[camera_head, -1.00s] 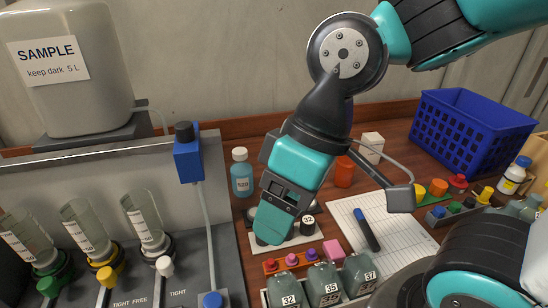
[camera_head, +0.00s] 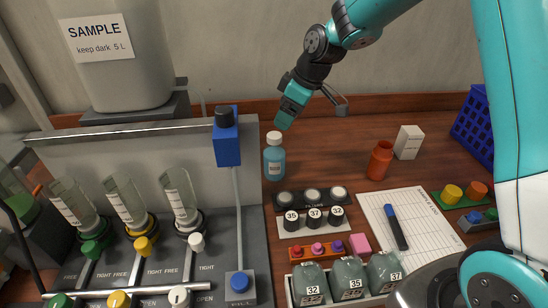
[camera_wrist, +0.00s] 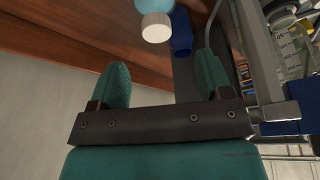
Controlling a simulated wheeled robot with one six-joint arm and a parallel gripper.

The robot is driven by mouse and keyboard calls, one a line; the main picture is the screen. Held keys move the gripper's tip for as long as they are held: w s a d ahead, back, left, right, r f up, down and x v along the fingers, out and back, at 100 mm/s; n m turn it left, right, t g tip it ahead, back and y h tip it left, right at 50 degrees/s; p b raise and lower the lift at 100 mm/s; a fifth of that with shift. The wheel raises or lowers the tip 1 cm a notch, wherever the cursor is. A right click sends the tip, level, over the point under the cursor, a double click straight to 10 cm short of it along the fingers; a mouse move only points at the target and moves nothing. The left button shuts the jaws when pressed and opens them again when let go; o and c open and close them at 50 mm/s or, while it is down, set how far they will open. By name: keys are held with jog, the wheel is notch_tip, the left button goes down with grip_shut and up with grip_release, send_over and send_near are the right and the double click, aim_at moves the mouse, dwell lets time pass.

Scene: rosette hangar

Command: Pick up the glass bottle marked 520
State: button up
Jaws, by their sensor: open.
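A blue glass bottle (camera_head: 274,164) with a white cap stands upright on the wooden bench, right of the grey panel's blue block. Its label is too small to read surely as 520. In the wrist view its white cap (camera_wrist: 156,28) and part of its blue body show at the top edge, beyond and between my fingertips. My gripper (camera_head: 284,118) is above the bottle and slightly to its right, pointing down, apart from it. In the wrist view my gripper (camera_wrist: 162,72) shows two teal fingers spread wide with nothing between them.
The grey panel (camera_head: 120,160) with its blue block (camera_head: 227,145) stands close to the bottle's left. An orange bottle (camera_head: 380,161) and a white box (camera_head: 408,142) stand to the right. Bench between is clear.

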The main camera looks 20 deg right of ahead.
aim_at(275, 135)
jog(key=x, duration=0.3)
jog(key=shift+w+a+f, duration=0.1)
jog(key=shift+a+f, duration=0.05)
jog(key=shift+f, duration=0.1)
jog(key=shift+w+p+x, duration=0.15)
jog(key=shift+p+x, duration=0.45)
jog(key=shift+x, duration=0.75)
jog(key=shift+w+p+x, duration=0.15)
jog(key=shift+p+x, duration=0.45)
jog(key=shift+x, duration=0.8)
jog(key=shift+c, duration=0.5)
jog(key=shift+r, duration=0.1)
grip_shut()
